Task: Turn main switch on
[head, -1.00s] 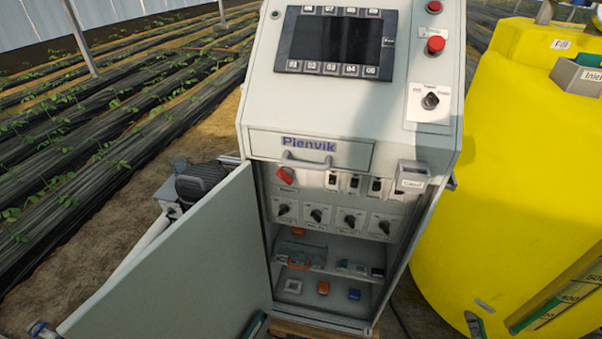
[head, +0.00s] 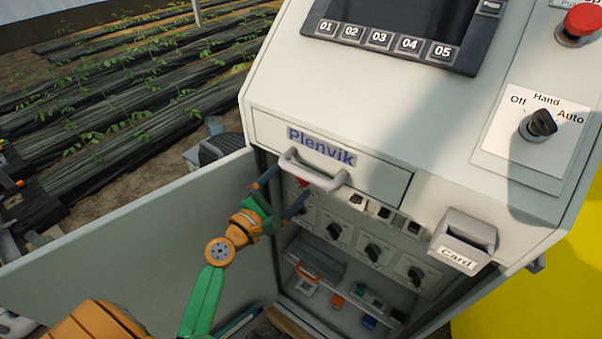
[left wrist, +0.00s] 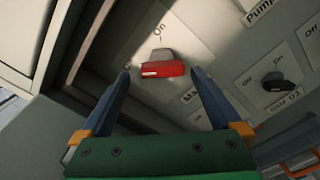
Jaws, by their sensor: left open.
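The main switch has a red handle with a grey part behind it. In the left wrist view the main switch (left wrist: 163,69) sits on a pale label plate inside the cabinet, with "On" printed above it. Its red bar lies roughly across the picture. In the head view only a bit of the red switch (head: 303,182) shows, below the drawer handle and behind my gripper. My left gripper (head: 281,192) is open in front of it. In the left wrist view the fingertips of the left gripper (left wrist: 161,76) stand on either side of the handle; contact is not clear.
The cabinet door (head: 130,235) stands open on the left. The drawer handle (head: 313,170) juts out just above my fingers. Several black rotary switches (head: 373,252) sit to the right, above a shelf with small parts. A card box (head: 462,240) sticks out at right.

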